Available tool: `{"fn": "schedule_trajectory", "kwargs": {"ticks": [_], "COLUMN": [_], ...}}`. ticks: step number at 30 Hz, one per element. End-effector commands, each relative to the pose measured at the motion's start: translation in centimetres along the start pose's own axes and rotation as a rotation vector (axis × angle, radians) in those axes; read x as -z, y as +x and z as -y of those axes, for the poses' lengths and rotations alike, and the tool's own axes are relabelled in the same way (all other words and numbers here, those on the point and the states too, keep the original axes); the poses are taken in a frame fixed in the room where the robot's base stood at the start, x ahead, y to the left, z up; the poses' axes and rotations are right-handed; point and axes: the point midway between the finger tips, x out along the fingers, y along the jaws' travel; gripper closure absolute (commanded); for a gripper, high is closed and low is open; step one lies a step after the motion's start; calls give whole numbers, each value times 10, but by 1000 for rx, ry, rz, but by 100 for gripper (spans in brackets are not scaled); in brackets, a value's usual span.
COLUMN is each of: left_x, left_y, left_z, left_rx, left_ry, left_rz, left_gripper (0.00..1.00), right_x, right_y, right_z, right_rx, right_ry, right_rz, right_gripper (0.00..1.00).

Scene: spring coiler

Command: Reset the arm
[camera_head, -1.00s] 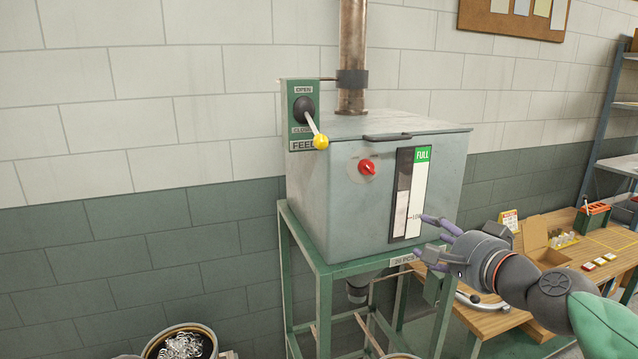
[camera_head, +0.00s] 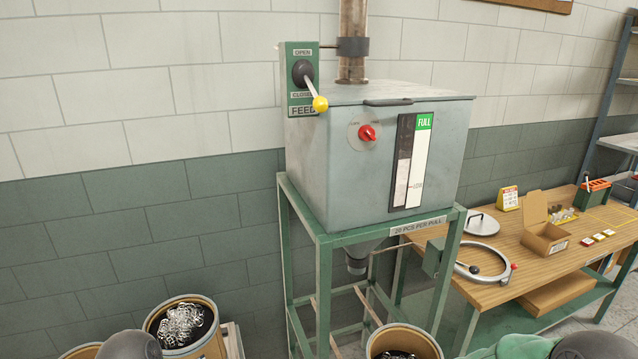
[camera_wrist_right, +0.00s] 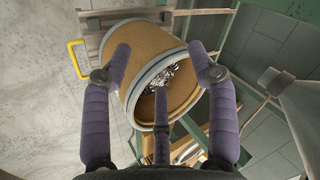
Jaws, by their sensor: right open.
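My right gripper (camera_wrist_right: 160,55) is open and empty, its purple fingers spread in the right wrist view. A drum with shiny metal pieces (camera_wrist_right: 148,40) lies in view beyond the fingers; I cannot tell how far off. In the head view only parts of my right arm show at the bottom right, and its gripper is out of frame. My left gripper is not in view. A grey hopper (camera_head: 340,180) stands on a green frame. Its feed lever, with a yellow knob (camera_head: 320,104), slants down to the right beside the CLOSE label.
An open drum of metal pieces (camera_head: 215,342) stands at the lower left, another (camera_head: 376,350) below the hopper. A wooden bench (camera_head: 500,291) at the right holds a ring-shaped part (camera_head: 460,270), an open carton (camera_head: 530,238) and a green toolbox (camera_head: 592,200).

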Motion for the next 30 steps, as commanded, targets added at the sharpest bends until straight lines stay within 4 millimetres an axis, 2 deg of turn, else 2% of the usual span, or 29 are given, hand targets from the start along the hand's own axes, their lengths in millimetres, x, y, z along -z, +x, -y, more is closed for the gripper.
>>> {"fn": "schedule_trajectory", "kwargs": {"ticks": [1,5,6,12,15,18,21,30], "left_x": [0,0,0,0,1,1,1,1], "left_y": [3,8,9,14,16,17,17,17], "left_z": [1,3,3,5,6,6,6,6], "left_rx": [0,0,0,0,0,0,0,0], "left_ry": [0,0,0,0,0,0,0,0], "left_rz": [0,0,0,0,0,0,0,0], "left_gripper": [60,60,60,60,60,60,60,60], "right_x": [-28,-91,-112,-206,-238,-257,-266,-266], "right_y": [19,51,59,78,79,78,77,77], "right_z": [-18,-57,-68,-113,-125,-132,-135,-135], "right_rx": [-27,-73,-83,-103,-101,-97,-94,-94], "right_ry": [-23,-92,-112,-200,-228,-244,-253,-254], "right_rz": [50,160,197,360,417,449,465,466], "right_gripper": [41,41,41,41,41,41,41,41]}}
